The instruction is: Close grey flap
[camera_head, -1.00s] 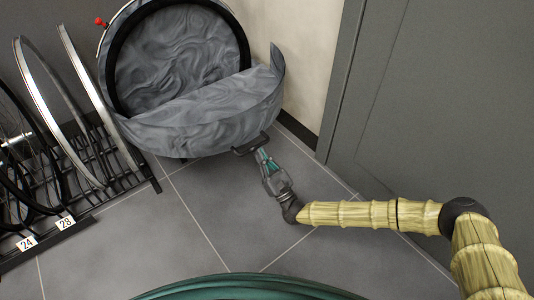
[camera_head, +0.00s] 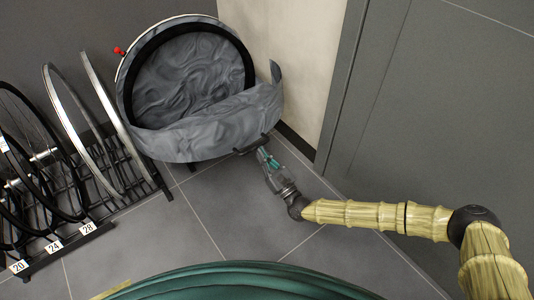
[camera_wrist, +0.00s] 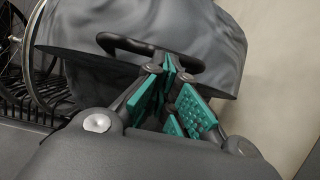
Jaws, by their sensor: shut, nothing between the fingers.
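The grey flap (camera_head: 215,128) hangs open across the lower front of a round drum with a black rim (camera_head: 133,98). Its surface looks like crumpled grey cloth, and the drum's opening shows above it. A black bar handle (camera_head: 240,151) is on the flap's lower edge. My gripper (camera_head: 264,152) is at the handle from below, its fingers shut with nothing held. In the wrist view, the teal-padded fingertips (camera_wrist: 172,66) are close against the handle (camera_wrist: 120,42), with the flap (camera_wrist: 150,20) behind. Whether they touch the handle is hard to tell.
A rack (camera_head: 75,235) of bicycle wheels with number labels stands left of the drum. A beige wall (camera_head: 288,50) and a grey door or panel (camera_head: 430,110) are on the right. Tiled floor (camera_head: 220,215) lies open in front. A green rounded surface (camera_head: 240,283) fills the bottom edge.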

